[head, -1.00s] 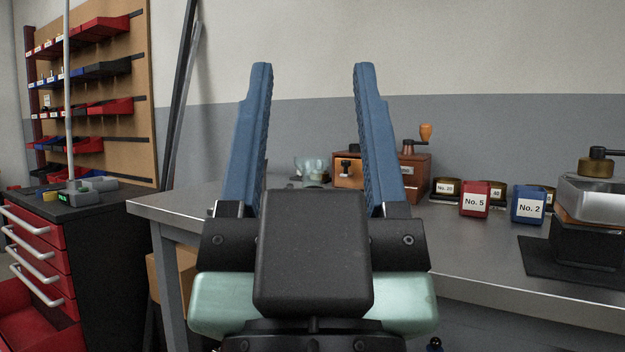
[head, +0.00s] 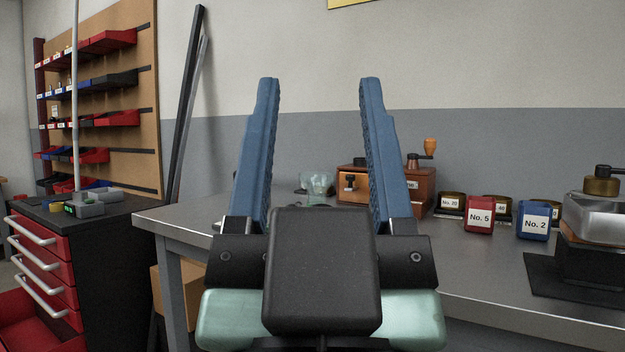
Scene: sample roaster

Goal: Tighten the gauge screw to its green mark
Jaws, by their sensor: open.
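My gripper (head: 316,82) is open and empty in the middle of the head view. Its two blue fingers point up and stand wide apart, in front of the bench and the wall. I cannot make out a gauge screw or a green mark. A metal-bodied device (head: 597,215) with a brass-coloured cap and a dark crank stands at the right edge on a dark mat, partly cut off. Whether it bears the gauge screw I cannot tell.
The grey bench (head: 480,290) carries a wooden crank grinder (head: 421,190), a glass vessel (head: 316,183), a red No. 5 tin (head: 479,216) and a blue No. 2 tin (head: 533,221). A red drawer cabinet (head: 45,265) and a bin rack (head: 141,100) stand left.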

